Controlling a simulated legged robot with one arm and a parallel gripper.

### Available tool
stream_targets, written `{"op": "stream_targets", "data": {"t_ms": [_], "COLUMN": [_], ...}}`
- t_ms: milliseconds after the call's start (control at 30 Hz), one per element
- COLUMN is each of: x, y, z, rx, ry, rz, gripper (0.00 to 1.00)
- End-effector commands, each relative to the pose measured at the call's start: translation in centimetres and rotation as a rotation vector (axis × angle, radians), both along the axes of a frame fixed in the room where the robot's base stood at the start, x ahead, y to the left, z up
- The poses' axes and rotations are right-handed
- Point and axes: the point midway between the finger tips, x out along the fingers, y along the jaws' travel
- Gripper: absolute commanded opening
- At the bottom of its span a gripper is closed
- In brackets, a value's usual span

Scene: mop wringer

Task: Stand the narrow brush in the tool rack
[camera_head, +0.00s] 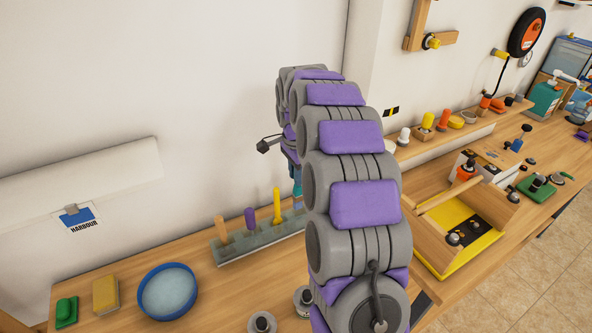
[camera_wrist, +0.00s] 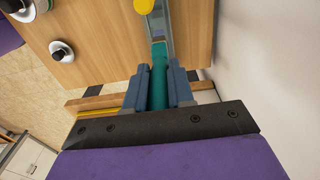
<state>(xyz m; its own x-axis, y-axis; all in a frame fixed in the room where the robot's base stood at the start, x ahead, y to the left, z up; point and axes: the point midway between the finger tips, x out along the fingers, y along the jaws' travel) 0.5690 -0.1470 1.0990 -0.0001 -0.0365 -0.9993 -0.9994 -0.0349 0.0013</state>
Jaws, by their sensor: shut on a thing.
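The tool rack (camera_head: 262,238) is a long grey block on the bench, left of my arm in the head view. A wooden-handled tool (camera_head: 222,227), a purple-handled tool (camera_head: 250,218) and a yellow-handled tool (camera_head: 277,205) stand in it. My gripper (camera_wrist: 160,78) is shut on a teal handle, which I take to be the narrow brush (camera_wrist: 159,62). In the head view a teal part (camera_head: 297,178) shows beside my arm, over the rack's right end. My arm hides much of that end. I cannot tell whether the brush's lower end is inside a slot.
A blue round bowl (camera_head: 167,291), a yellow sponge (camera_head: 105,294) and a green block (camera_head: 66,312) stand at the left. Two knobbed objects (camera_head: 262,323) (camera_head: 303,299) are at the front. A yellow tray (camera_head: 458,240) lies right. The wall is close behind the rack.

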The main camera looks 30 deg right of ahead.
Motion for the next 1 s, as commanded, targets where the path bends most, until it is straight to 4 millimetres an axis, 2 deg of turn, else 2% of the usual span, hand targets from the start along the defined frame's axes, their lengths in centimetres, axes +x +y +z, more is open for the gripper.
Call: {"op": "stream_targets", "data": {"t_ms": [167,500,1000], "x": [0.0,0.0,-0.1], "y": [-0.6,0.8,1.0], "z": [-0.4,-0.1,0.0], "rx": [0.005,-0.007,0.003], "ry": [0.000,0.000,0.000], "rz": [-0.002,-0.001,-0.002], "gripper": [0.00,0.00,0.00]}}
